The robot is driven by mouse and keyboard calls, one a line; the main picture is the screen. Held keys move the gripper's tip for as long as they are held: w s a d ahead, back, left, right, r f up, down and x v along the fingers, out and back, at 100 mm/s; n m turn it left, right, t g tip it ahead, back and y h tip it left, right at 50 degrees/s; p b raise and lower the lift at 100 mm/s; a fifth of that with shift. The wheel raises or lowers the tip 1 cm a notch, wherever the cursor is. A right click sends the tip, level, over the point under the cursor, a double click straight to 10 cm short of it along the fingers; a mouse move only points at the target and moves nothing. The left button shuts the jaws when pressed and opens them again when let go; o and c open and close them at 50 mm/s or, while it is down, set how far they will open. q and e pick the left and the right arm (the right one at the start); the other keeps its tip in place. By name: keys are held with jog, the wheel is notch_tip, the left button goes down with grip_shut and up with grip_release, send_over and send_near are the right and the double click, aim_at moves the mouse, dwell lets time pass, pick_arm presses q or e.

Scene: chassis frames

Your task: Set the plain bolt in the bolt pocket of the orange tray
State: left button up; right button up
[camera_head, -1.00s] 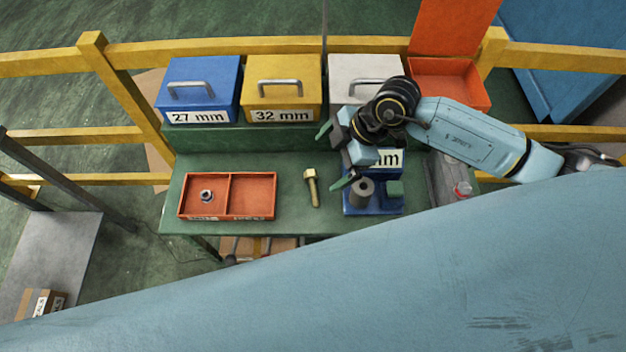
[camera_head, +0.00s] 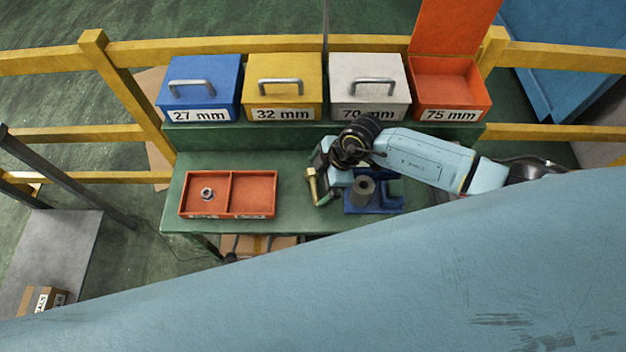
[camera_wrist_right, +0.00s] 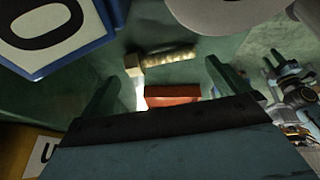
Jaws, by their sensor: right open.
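The plain bolt (camera_head: 312,186), brass-coloured, is on the green bench to the right of the orange tray. It also shows in the right wrist view (camera_wrist_right: 167,58), head to the left and shank to the right. The orange tray (camera_head: 228,196) has two compartments; a nut (camera_head: 207,194) is in the left one and the right one is empty. Its front labels are too small to read. My right gripper (camera_head: 321,178) is open beside the bolt, and its arm hides part of the bench. In the wrist view the bolt lies beyond the two fingertips (camera_wrist_right: 162,76). My left gripper is not in view.
A blue fixture (camera_head: 390,197) with a grey cylinder (camera_head: 363,188) stands right of the gripper. Blue (camera_head: 200,82), yellow (camera_head: 283,80), white (camera_head: 369,78) and open orange (camera_head: 449,82) boxes line the raised shelf. The bench between tray and bolt is clear.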

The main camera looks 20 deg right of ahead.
aim_at(314, 187)
jog(key=shift+x, duration=1.25)
jog(key=shift+c, duration=0.4)
